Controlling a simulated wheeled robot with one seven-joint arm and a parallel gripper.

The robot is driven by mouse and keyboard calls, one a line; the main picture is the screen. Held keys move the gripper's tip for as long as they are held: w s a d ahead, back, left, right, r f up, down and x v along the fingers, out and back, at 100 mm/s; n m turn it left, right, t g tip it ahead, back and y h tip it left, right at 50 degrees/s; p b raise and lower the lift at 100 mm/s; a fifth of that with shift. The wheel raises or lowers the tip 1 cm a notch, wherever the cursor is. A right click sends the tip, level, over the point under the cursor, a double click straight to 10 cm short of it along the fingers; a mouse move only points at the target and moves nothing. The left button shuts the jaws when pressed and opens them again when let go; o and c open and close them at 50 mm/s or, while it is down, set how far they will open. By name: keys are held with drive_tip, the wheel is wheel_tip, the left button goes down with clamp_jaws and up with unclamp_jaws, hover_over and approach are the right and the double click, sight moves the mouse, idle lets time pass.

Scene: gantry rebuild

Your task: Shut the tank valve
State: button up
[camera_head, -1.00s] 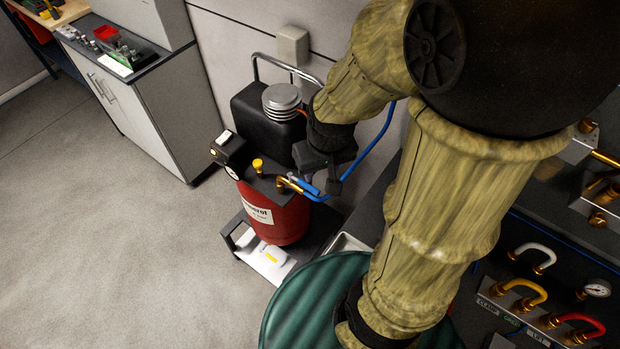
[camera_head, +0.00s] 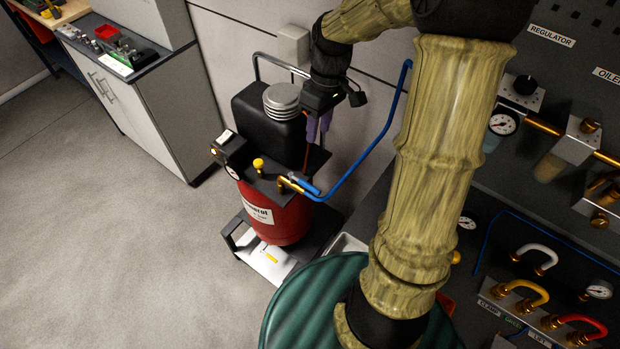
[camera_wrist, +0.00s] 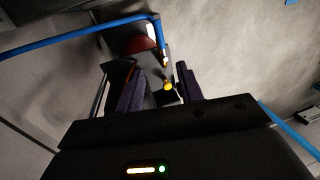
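The tank valve with its blue lever (camera_head: 305,186) sits at a brass outlet (camera_head: 283,181) on top of the red tank (camera_head: 275,215). The lever appears to lie roughly along the start of the blue hose (camera_head: 365,160). My gripper (camera_head: 318,135) hangs above and behind the valve, apart from it, with its purple fingers pointing down. In the wrist view the fingers (camera_wrist: 158,75) stand apart with nothing between them. The red tank (camera_wrist: 136,44) and brass outlet (camera_wrist: 164,60) show beyond them; the lever cannot be made out there.
A yellow knob (camera_head: 258,164) and a gauge box (camera_head: 231,152) are on the tank unit. A black compressor body (camera_head: 262,125) with a metal handle (camera_head: 256,68) stands behind. The hose arches beside my gripper. A green ribbed drum (camera_head: 300,300) is in front; floor at left is clear.

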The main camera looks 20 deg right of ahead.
sight(309, 184)
drive_tip(key=a+f, duration=0.1)
drive_tip(key=f, duration=0.4)
drive_tip(key=s+f+p, duration=0.1)
drive_tip(key=f, duration=0.5)
drive_tip(key=s+a+f+p, duration=0.1)
drive_tip(key=f, duration=0.5)
drive_tip(key=shift+a, duration=0.35)
clamp_jaws()
